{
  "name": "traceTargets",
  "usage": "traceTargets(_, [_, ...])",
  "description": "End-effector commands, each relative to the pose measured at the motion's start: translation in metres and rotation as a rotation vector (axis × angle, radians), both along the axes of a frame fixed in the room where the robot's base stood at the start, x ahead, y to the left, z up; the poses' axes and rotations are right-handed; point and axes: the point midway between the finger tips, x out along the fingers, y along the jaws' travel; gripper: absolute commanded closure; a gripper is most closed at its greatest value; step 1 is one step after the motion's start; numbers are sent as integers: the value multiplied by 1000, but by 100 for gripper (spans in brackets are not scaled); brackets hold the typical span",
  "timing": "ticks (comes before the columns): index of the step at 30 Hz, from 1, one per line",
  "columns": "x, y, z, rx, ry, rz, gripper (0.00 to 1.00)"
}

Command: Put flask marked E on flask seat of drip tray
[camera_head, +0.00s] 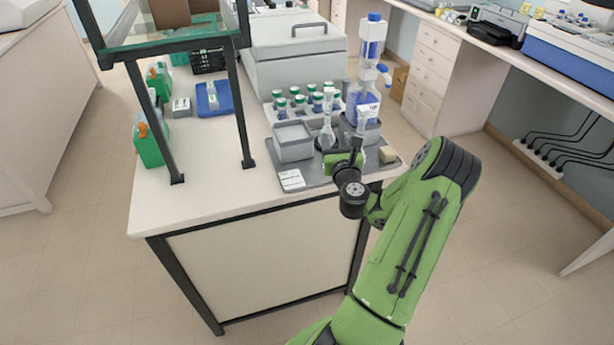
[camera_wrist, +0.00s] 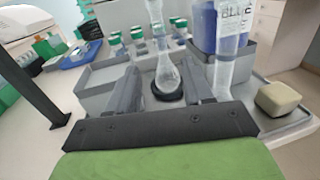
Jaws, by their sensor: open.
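A clear long-necked flask (camera_head: 327,137) stands upright at the front of the grey drip tray (camera_head: 318,179). In the wrist view the flask (camera_wrist: 167,76) has its round bottom on a dark ring-shaped seat (camera_wrist: 168,96). I cannot read a letter on it. My gripper (camera_wrist: 161,68) is open, with one finger on each side of the flask, and no grip on it shows. In the head view my gripper (camera_head: 343,156) is just in front of the flask, partly hidden by its own wrist.
A grey open box (camera_head: 293,142) stands left of the flask. A blue-labelled bottle (camera_wrist: 229,28) in a grey holder and a clear cylinder (camera_wrist: 223,78) stand right. A beige block (camera_wrist: 279,99) lies on the tray. Green-capped bottles (camera_head: 297,103) stand behind.

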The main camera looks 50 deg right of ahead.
Motion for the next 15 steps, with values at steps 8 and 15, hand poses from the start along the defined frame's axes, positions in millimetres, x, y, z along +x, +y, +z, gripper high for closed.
traceTargets(8, [91,157,46,-592,388,535,49])
traceTargets(15, [55,358,58,-1686,876,1193,49])
